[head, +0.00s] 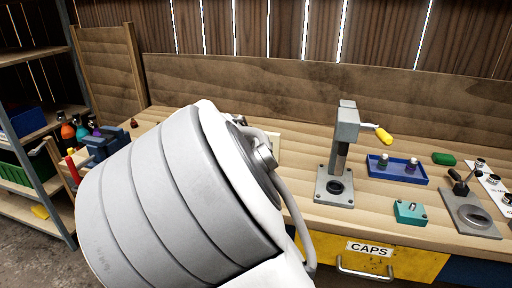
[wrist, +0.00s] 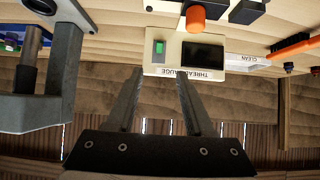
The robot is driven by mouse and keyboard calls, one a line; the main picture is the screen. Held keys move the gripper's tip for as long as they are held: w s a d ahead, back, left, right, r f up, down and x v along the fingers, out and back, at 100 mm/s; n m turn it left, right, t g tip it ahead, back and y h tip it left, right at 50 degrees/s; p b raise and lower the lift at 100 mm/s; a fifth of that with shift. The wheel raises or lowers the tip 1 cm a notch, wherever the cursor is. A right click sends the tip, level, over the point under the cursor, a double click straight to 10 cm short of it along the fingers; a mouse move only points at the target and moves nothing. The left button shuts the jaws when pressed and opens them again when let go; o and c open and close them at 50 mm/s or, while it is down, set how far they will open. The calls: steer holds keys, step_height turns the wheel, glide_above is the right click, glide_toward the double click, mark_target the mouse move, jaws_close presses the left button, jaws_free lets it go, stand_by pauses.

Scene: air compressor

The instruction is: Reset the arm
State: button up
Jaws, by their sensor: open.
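My gripper (wrist: 158,88) shows in the wrist view, with its two dark fingers spread apart and nothing between them. The wrist picture is upside down. The fingers point toward a pale thread gauge box (wrist: 168,53) with a green button and a dark screen; I cannot tell the gap to it. In the head view my large white arm link fills the left and centre and hides part of the bench. My gripper does not show there.
A grey press (head: 340,150) with a yellow handle stands on the wooden bench (head: 290,190). To its right are a blue tray (head: 378,176), a teal block (head: 410,212) and a lever tool (head: 468,205). A yellow CAPS drawer (head: 400,262) is below. Shelves (head: 30,130) stand left.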

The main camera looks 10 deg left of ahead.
steer(key=shift+s+r, duration=0.1)
steer(key=shift+d, duration=0.1)
stand_by(0.3)
steer(key=s+d+r+m+g+y+p, duration=0.1)
steer(key=s+d+g, duration=0.1)
steer(key=s+d, duration=0.45)
steer(key=s+d+r+m+g+p, duration=0.15)
steer(key=s+d, duration=0.25)
steer(key=d, duration=0.5)
steer(key=s+d+r+n+p, duration=0.1)
steer(key=s+d+r+n, duration=0.1)
steer(key=s, duration=1)
steer(key=s+d+r+n+g+p, duration=0.1)
steer(key=s+d+r, duration=0.3)
steer(key=s, duration=0.8)
steer(key=shift+s+d+r+n+y+p, duration=0.2)
steer(key=shift+s+d+n+y+p, duration=0.15)
steer(key=shift+d+n+p, duration=0.25)
